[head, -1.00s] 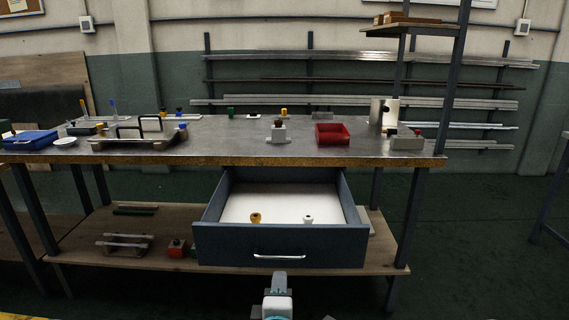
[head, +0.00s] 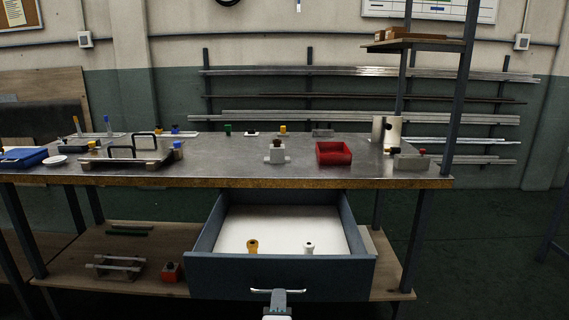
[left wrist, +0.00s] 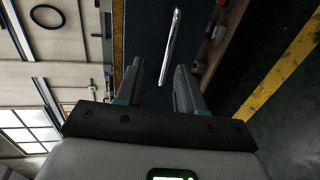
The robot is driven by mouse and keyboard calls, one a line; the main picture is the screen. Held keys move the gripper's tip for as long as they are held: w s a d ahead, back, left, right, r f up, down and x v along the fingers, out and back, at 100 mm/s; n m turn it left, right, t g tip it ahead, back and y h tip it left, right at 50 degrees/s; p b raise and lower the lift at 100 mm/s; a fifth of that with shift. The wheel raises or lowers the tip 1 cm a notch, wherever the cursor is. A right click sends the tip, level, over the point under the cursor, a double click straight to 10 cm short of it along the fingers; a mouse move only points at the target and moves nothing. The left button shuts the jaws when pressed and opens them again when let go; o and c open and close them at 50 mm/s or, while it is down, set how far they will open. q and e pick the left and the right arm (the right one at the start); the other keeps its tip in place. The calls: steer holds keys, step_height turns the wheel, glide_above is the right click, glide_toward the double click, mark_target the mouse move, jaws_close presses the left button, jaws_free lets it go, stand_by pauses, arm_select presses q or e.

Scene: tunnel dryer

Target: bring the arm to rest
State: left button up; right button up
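My left gripper (head: 278,298) shows at the bottom middle of the head view, in front of the drawer's handle. The blue drawer (head: 215,270) is pulled out under the workbench (head: 225,170). A yellow-topped piece (head: 252,246) and a white piece (head: 308,247) stand inside it. My right gripper is in neither view.
A lower shelf (head: 65,262) holds a red block (head: 170,271). Floor at right is clear.

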arm_select(q)
steer(key=w+a+f+n+g+y, duration=0.1)
steer(key=w+a+f+g+y, duration=0.15)
steer(key=a+f, duration=0.7)
steer(key=s+a+f+m+g+h, duration=0.1)
steer(key=s+a+f+m+g, duration=0.2)
steer(key=f, duration=0.4)
steer(key=s+a+f+g, duration=0.1)
steer(key=s+a+f, duration=0.1)
steer(key=s+f, duration=0.4)
steer(key=s+a+f+m+g+h, duration=0.1)
steer(key=s+a+f+m+g, duration=0.15)
steer(key=f, duration=0.65)
steer(key=s+d+f+m+g+h, duration=0.25)
steer(key=s+m, duration=0.35)
steer(key=s, duration=0.3)
steer(key=s+d+f+m+g+h, duration=0.2)
steer(key=s+d+m+g, duration=0.25)
steer(key=s, duration=0.35)
step_height(320, 180, up, 24)
steer(key=p, duration=2.3)
steer(key=shift+w+a+f+m+t+p, duration=0.15)
steer(key=shift+a+m+t+p, duration=0.25)
steer(key=shift+a, duration=0.05)
